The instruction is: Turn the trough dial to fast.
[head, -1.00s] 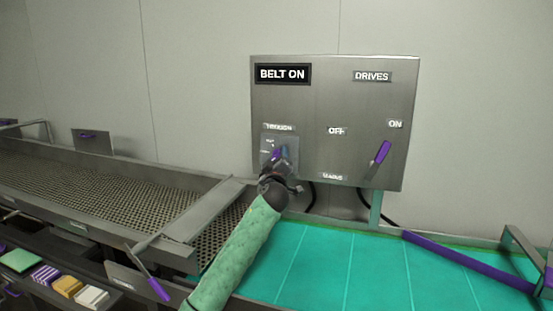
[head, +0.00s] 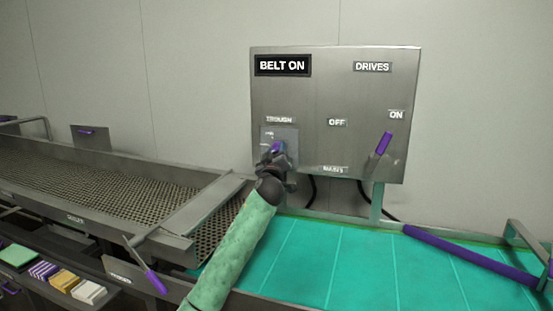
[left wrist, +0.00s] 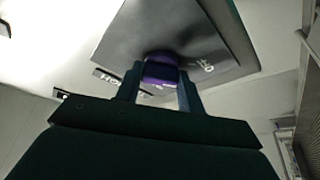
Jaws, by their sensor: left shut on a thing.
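The trough dial (head: 279,146) is a purple knob on a small plate (head: 291,134) under the TROUGH label, at the lower left of the grey DRIVES panel (head: 335,90). My left gripper (head: 275,153) reaches up to it and hides most of it in the head view. In the left wrist view, my left gripper (left wrist: 160,85) has its two fingers on either side of the purple dial (left wrist: 161,70), shut on it. The dial's pointing direction is hidden, and the plate's markings are too small to read. My right gripper is not in view.
A purple lever (head: 383,144) sits between OFF and ON on the panel's right side. A BELT ON sign (head: 283,66) is at the panel's top left. A teal belt (head: 350,265) runs below, with a purple bar (head: 470,256). A perforated trough (head: 100,178) lies left.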

